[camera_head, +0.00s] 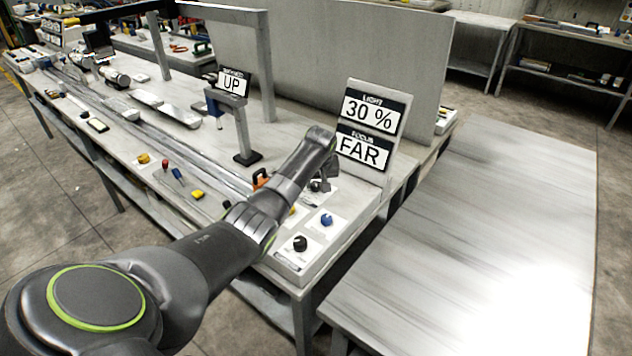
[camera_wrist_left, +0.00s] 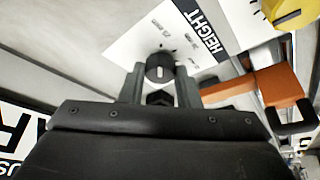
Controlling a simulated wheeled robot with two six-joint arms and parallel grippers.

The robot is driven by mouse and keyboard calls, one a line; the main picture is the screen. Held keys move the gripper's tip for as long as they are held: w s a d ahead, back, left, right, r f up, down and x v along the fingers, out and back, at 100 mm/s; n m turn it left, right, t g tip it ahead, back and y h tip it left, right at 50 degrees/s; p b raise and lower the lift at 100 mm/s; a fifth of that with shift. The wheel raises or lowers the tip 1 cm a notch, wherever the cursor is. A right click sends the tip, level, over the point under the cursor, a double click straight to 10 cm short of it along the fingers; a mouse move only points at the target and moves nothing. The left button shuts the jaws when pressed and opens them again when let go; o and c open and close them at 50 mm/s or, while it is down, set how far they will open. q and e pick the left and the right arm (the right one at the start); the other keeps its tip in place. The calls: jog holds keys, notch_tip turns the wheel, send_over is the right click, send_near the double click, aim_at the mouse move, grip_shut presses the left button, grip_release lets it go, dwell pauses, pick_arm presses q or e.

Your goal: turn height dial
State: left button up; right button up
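The height dial (camera_wrist_left: 160,68) is a dark round knob with a pale pointer mark, on a white plate labelled HEIGHT (camera_wrist_left: 205,38), in the left wrist view. My left gripper (camera_wrist_left: 160,82) has its two fingers apart, one on each side of the dial. I cannot tell whether the fingers touch it. In the head view my left gripper (camera_head: 321,184) points down over the panel at the near end of the bench, and the arm hides most of the dial. My right gripper is not in view.
A black knob (camera_head: 300,243) and a blue knob (camera_head: 326,220) stand close by. An upright board reads LIGHT 30 % and FOCUS FAR (camera_head: 365,132); a sign farther back reads UP (camera_head: 233,84). An orange part (camera_wrist_left: 258,88) lies right of the fingers. The right table (camera_head: 480,230) is clear.

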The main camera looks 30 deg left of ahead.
pick_arm(q)
jog(key=c, duration=0.5)
jog(key=shift+o, duration=0.2)
jog(key=shift+a+r+m+h+p, duration=0.1)
jog(key=shift+r+m+h+p, duration=0.15)
jog(key=shift+m+p, duration=0.75)
jog(key=shift+s+f+m+t+h+p, duration=0.1)
jog(key=shift+m+t+h+p, duration=0.35)
jog(key=shift+m+p, duration=0.55)
jog(key=m+h, duration=0.1)
jog(key=m, duration=0.1)
jog(key=shift+a+f+m, duration=0.1)
jog(key=shift+a+m, duration=0.05)
jog(key=shift+m, duration=0.15)
jog(key=shift+m+h+b, duration=0.3)
jog(key=shift+m+h, duration=0.3)
jog(key=shift+m, duration=1)
jog(key=o, duration=1)
